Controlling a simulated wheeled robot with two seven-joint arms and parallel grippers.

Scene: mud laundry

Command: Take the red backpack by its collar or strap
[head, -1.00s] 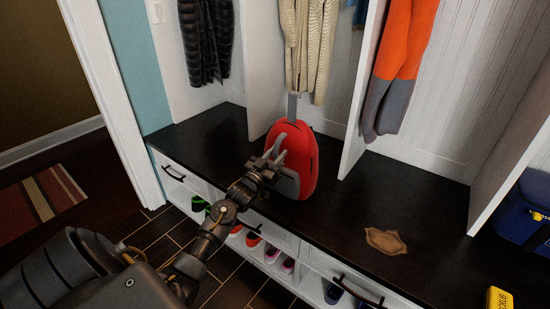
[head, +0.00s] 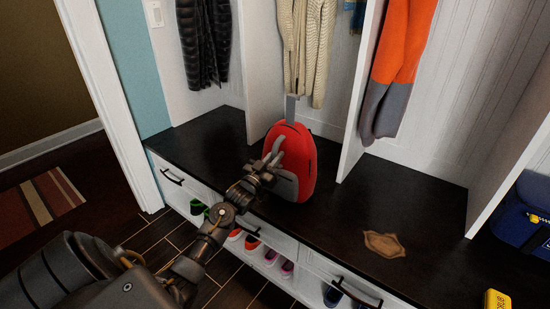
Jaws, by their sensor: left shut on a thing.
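The red backpack (head: 301,145) with grey straps stands upright on the dark bench top (head: 335,220), below the cream sweater. A grey strap or loop sticks up from its top. My left gripper (head: 272,164) is at the backpack's front left side, shut on what looks like a grey strap there. The fingertips are small and partly merge with the strap, so the exact grip is hard to see. My right gripper is not in view.
White dividers (head: 358,100) split the bench into bays with a black jacket (head: 204,45), cream sweater (head: 307,50) and orange-grey garment (head: 397,70). A brown cloth-like piece (head: 384,244) lies on the bench. A blue bag (head: 522,215) and yellow box (head: 497,299) are at right.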

